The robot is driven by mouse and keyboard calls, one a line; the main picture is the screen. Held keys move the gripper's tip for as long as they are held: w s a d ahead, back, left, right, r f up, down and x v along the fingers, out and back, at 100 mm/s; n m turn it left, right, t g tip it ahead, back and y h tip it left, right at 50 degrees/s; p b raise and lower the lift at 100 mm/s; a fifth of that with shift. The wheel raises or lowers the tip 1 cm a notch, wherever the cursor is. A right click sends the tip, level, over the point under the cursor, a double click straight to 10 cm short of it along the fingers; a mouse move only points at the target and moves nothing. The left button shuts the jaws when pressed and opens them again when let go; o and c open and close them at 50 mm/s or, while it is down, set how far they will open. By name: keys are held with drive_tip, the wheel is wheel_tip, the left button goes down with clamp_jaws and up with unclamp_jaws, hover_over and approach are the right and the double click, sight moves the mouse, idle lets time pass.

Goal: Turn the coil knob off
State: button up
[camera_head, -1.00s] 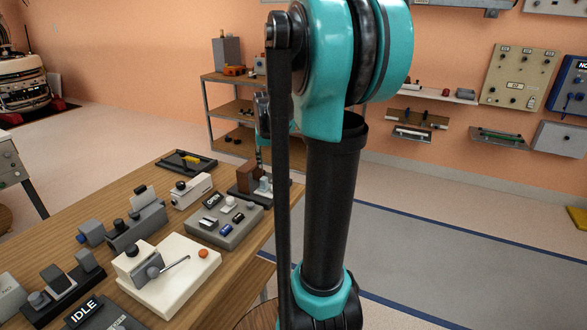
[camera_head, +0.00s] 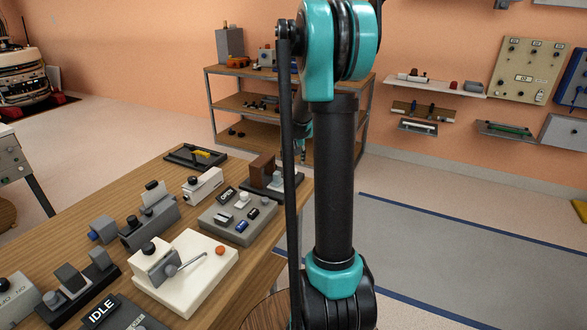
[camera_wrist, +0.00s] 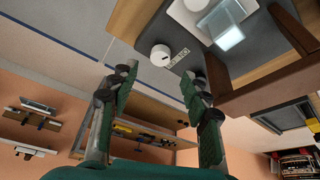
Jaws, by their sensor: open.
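A round white knob (camera_wrist: 160,55) with a small label beside it sits on a dark base plate (camera_wrist: 140,22) in the wrist view. The same unit seems to be the brown-block unit (camera_head: 262,168) at the table's far right corner in the head view. My gripper (camera_wrist: 160,80) is open, its green-padded fingers apart and empty, with the white knob just beyond the tips. In the head view my arm mostly hides it.
The wooden table (camera_head: 75,222) holds several switch units, including a cream box with a lever (camera_head: 205,285), a grey button box (camera_head: 228,228) and an IDLE sign (camera_head: 101,311). A shelf rack (camera_head: 240,101) stands behind. Open floor (camera_head: 450,250) lies to the right.

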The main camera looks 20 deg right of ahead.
sight(293, 169)
drive_tip(key=shift+x, duration=3.15)
drive_tip(key=shift+s, duration=0.15)
drive_tip(key=shift+c, duration=0.3)
clamp_jaws()
drive_tip(key=shift+a+m, duration=0.1)
drive_tip(key=shift+m, duration=0.3)
drive_tip(key=shift+a+m+g+h, duration=0.1)
drive_tip(key=shift+m+g+h, duration=0.3)
drive_tip(key=shift+m, duration=0.6)
drive_tip(key=m, duration=0.2)
drive_tip(key=m+g+h, duration=0.1)
drive_tip(key=m, duration=0.1)
drive_tip(key=shift+w+m, duration=0.2)
drive_tip(key=shift+m, duration=0.1)
drive_tip(key=m+g, duration=0.1)
drive_tip(key=m, duration=0.2)
drive_tip(key=m+g+h, duration=0.1)
drive_tip(key=m, duration=0.2)
drive_tip(key=shift+w+a+g, duration=0.1)
drive_tip(key=shift+w+g, duration=0.05)
drive_tip(key=shift+g, duration=0.15)
drive_tip(key=shift+m, duration=0.4)
